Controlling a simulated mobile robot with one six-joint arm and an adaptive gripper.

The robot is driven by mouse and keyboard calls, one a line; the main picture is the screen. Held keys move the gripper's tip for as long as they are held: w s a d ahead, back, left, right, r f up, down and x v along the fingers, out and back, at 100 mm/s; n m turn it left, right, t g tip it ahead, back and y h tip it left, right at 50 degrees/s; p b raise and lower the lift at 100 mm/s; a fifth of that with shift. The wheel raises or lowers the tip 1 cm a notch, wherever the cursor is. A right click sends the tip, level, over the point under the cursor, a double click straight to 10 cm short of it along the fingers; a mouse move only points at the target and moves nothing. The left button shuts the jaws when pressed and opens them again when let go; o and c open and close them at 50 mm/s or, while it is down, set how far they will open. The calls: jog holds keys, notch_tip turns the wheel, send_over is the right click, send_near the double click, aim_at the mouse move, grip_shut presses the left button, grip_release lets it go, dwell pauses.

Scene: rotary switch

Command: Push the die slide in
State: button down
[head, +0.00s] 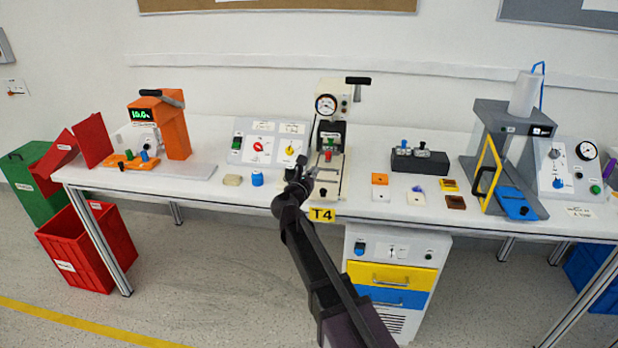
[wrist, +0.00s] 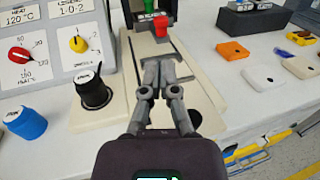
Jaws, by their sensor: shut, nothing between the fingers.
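The press (head: 333,110), cream with a round gauge and a black lever on top, stands at the middle of the bench. Its die slide (wrist: 146,45) seems to be the light plate in the bed below the head; my fingers cover part of it. A red block (head: 328,155) sits at the inner end of the bed, below a green part; the red block also shows in the wrist view (wrist: 152,25). My gripper (wrist: 157,72) is shut and empty, over the front part of the bed. Whether the fingertips touch the slide I cannot tell.
A black knob (wrist: 93,92) stands close left of my gripper, with a blue cylinder (wrist: 25,124) further left. A control panel (head: 268,142) with red and yellow knobs is left of the press. Small coloured blocks and a black fixture (head: 420,162) lie to the right.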

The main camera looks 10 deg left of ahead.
aim_at(326, 155)
jog(key=x, duration=0.8)
jog(key=shift+w+d, duration=0.15)
jog(key=shift+w, duration=0.15)
jog(key=shift+w, duration=0.1)
jog(key=w, duration=0.4)
jog(key=shift+w+d+r, duration=0.1)
jog(key=shift+w, duration=0.15)
jog(key=shift+s, duration=0.45)
jog(key=v, duration=1.3)
jog(key=shift+s+a, duration=0.25)
jog(key=shift+a, duration=0.05)
